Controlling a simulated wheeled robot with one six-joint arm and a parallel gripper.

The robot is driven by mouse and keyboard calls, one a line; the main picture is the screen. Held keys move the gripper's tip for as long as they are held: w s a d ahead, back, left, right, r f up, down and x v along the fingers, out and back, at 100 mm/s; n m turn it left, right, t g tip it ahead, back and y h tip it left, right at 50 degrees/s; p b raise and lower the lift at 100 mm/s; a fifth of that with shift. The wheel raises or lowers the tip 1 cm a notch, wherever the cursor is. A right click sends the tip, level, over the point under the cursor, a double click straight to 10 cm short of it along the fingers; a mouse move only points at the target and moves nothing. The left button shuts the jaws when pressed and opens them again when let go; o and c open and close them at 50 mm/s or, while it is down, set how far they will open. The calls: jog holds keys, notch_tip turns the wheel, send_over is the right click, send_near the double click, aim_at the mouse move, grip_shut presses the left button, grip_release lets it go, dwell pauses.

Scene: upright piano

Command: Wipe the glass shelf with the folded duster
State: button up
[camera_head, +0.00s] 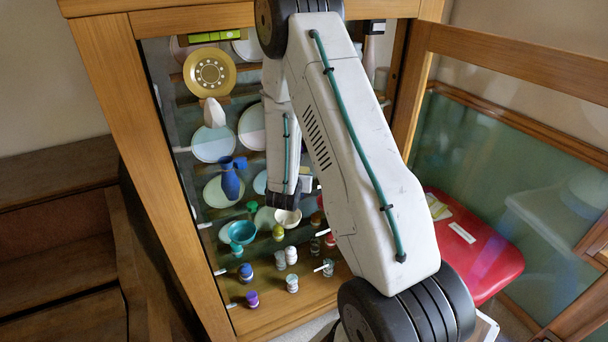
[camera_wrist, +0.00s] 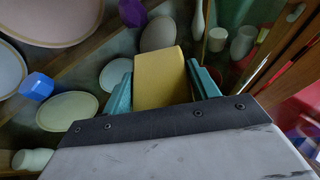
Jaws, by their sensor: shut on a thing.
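My gripper (camera_wrist: 163,88) shows in the wrist view, its two teal fingers closed on the sides of a yellow folded duster (camera_wrist: 160,76). The duster sticks out ahead of the fingertips. In the head view my arm reaches into the open display cabinet (camera_head: 108,75) and hides the gripper and the duster. The glass shelves inside are clear and hard to pick out among the things on them. I cannot tell whether the duster touches any shelf.
A blue vase (camera_head: 230,183), gold plate (camera_head: 209,74), teal bowl (camera_head: 240,232) and several small jars stand in the cabinet. In the wrist view, a blue cup (camera_wrist: 37,87) and pale plates are near the duster. The glazed door (camera_head: 520,62) is open beside a red seat (camera_head: 480,255).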

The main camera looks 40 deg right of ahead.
jog(key=shift+w+a+r, duration=0.1)
jog(key=shift+w+a, duration=0.1)
jog(key=shift+a, duration=0.55)
jog(key=shift+w+a+f, duration=0.1)
jog(key=shift+w+a, duration=0.1)
jog(key=shift+a, duration=0.55)
jog(key=shift+w+a+r, duration=0.1)
jog(key=shift+w+a, duration=0.1)
jog(key=shift+a, duration=0.55)
jog(key=shift+w+a, duration=0.25)
jog(key=shift+a, duration=0.65)
jog(key=shift+w+a, duration=0.25)
jog(key=shift+a, duration=0.6)
jog(key=shift+r, duration=2.9)
jog(key=shift+r, duration=0.1)
notch_tip(320, 180, up, 3)
jog(key=shift+f, duration=0.15)
